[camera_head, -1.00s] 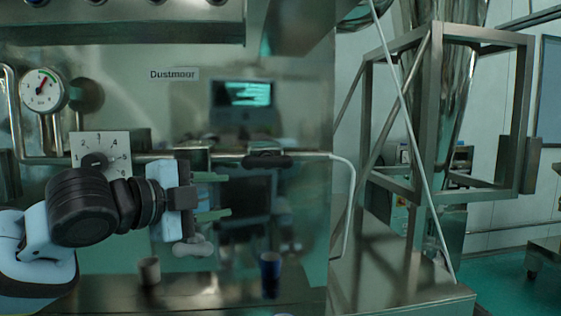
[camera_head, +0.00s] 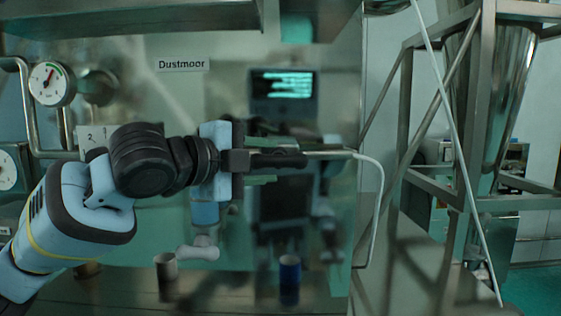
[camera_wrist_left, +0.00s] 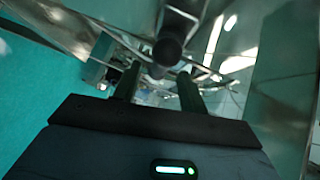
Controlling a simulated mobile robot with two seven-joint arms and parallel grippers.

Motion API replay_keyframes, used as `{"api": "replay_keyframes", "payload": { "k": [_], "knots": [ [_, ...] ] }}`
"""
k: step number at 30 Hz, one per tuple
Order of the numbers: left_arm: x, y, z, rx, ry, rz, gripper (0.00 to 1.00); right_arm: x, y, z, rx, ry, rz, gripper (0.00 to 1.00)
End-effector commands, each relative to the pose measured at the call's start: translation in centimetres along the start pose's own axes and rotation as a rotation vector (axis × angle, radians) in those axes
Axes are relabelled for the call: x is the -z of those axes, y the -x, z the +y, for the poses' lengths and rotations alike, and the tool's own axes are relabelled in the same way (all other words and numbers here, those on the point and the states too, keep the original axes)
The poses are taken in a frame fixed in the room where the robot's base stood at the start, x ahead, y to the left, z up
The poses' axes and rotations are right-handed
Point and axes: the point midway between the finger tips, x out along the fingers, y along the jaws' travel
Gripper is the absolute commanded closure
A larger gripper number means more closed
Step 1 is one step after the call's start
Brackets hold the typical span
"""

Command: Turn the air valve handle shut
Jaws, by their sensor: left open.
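The air valve handle (camera_head: 284,158) is a dark, roughly horizontal bar on the steel panel, with a thin pale pipe running from its right end. My left gripper (camera_head: 262,160) is at the handle's left part, with its green fingers apart above and below it. In the left wrist view my left gripper (camera_wrist_left: 159,70) is open, and a dark round piece, apparently the handle (camera_wrist_left: 167,50), shows around and beyond the fingertips between them. I cannot tell whether the fingers touch it. My right gripper is not in view.
A steel frame (camera_head: 405,130) stands at right.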

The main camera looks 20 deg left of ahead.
Motion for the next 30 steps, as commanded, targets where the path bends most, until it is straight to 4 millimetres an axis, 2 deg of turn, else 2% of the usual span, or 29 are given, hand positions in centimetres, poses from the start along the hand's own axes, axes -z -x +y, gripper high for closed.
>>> {"api": "replay_keyframes", "payload": {
  "k": [3, 9, 20, 30],
  "knots": [
    [0.1, -1.9, 0.0, 0.0, 0.0, 0.001, 0.58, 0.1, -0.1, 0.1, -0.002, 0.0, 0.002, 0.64],
    [0.1, -3.7, -0.1, 0.002, 0.0, 0.001, 0.58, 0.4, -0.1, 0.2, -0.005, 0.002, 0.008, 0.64],
    [0.0, -4.2, -0.1, 0.002, -0.001, 0.0, 0.58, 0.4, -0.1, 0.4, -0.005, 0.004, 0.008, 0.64],
    [0.0, -4.2, -0.1, 0.002, -0.001, 0.0, 1.0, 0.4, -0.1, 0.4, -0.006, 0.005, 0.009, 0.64]
  ]
}}
